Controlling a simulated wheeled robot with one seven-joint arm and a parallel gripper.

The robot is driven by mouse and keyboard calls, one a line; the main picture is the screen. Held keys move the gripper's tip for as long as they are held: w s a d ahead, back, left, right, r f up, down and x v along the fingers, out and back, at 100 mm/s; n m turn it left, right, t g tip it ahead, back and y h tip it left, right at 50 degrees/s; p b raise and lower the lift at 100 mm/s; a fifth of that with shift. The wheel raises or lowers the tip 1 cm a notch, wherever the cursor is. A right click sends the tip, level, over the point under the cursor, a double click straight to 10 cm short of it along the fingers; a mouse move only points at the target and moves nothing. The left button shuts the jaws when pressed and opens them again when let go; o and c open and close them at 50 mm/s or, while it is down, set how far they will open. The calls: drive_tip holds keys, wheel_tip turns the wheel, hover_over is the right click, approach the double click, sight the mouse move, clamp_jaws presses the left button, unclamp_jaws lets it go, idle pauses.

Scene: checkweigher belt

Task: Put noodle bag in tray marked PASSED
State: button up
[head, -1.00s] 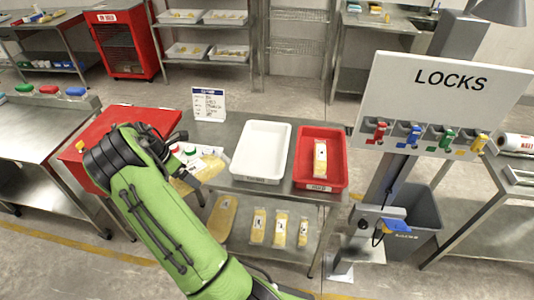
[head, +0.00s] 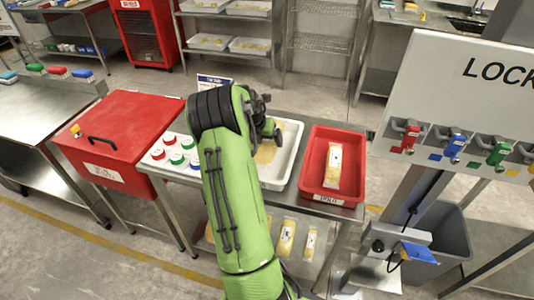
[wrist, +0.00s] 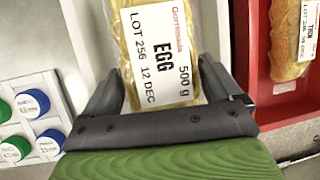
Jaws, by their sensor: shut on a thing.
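A yellow noodle bag (wrist: 158,50) has a white label reading EGG, 500 g, LOT 256, 12 DEC. My gripper (wrist: 160,88) is shut on it, with a finger at each side. In the head view the bag (head: 265,152) shows over the white tray (head: 291,146), partly hidden by my arm and gripper (head: 264,130). I cannot tell whether it touches the tray floor. The white tray's front is hidden behind my arm, so no marking on it can be read.
A red tray (head: 358,158) holding another noodle bag (head: 334,165) stands just right of the white tray. Colored round-topped pieces (head: 177,158) and a red lidded box (head: 120,130) are to the left. A LOCKS board (head: 440,90) rises at the right.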

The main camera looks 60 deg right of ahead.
drive_tip(key=shift+d+f+b, duration=0.1)
drive_tip(key=shift+f+b, duration=0.35)
drive_tip(key=shift+f, duration=1.95)
drive_tip(key=shift+f, duration=0.15)
